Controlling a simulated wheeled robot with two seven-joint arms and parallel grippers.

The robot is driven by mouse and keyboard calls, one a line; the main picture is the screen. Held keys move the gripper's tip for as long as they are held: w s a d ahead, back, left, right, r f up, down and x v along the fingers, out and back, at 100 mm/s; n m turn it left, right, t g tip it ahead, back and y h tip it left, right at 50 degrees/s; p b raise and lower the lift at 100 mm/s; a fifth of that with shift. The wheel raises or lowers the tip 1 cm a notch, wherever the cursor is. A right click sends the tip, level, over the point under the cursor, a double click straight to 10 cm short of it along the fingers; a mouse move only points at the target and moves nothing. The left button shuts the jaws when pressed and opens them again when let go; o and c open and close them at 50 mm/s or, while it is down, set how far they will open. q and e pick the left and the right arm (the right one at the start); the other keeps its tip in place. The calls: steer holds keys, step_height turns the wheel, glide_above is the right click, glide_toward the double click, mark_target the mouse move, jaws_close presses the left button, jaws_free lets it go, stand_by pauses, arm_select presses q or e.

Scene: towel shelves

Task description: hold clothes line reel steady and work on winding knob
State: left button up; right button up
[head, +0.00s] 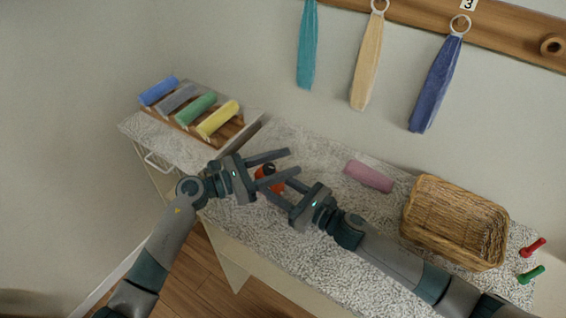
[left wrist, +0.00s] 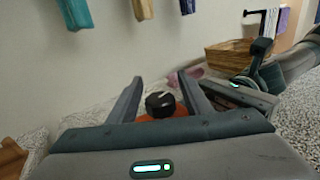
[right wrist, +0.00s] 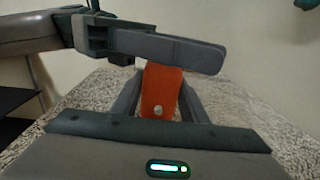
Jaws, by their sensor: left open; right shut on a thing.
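The clothes line reel (head: 270,182) is an orange body with a dark winding knob (head: 268,169) on its upper side. It stands on the speckled counter between my two grippers. My right gripper (head: 282,187) is shut on the orange body (right wrist: 161,92), which sits between its fingers in the right wrist view. My left gripper (head: 284,162) is open, its fingers on either side of the dark knob (left wrist: 160,104) in the left wrist view. Whether the left fingers touch the knob I cannot tell. Part of the reel is hidden behind the fingers.
A rack with several rolled towels (head: 197,109) stands at the back left. A pink roll (head: 369,176) and a wicker basket (head: 455,222) are to the right. Red (head: 533,248) and green (head: 531,275) handled items lie beyond the basket. Towels (head: 435,84) hang above.

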arm_select(q)
steer(key=c, duration=1.1)
steer(key=shift+m+g, duration=0.3)
steer(key=shift+s+d+m+g+h, duration=0.1)
steer(key=shift+s+m+g+h, duration=0.2)
steer(key=shift+m+g, duration=0.65)
steer(key=shift+s+d+m+g+h, duration=0.1)
steer(key=shift+s+m+g+h, duration=0.3)
steer(key=shift+g, duration=0.95)
steer(key=shift+w, duration=0.1)
steer(key=o, duration=1.1)
steer(key=shift+a, duration=0.2)
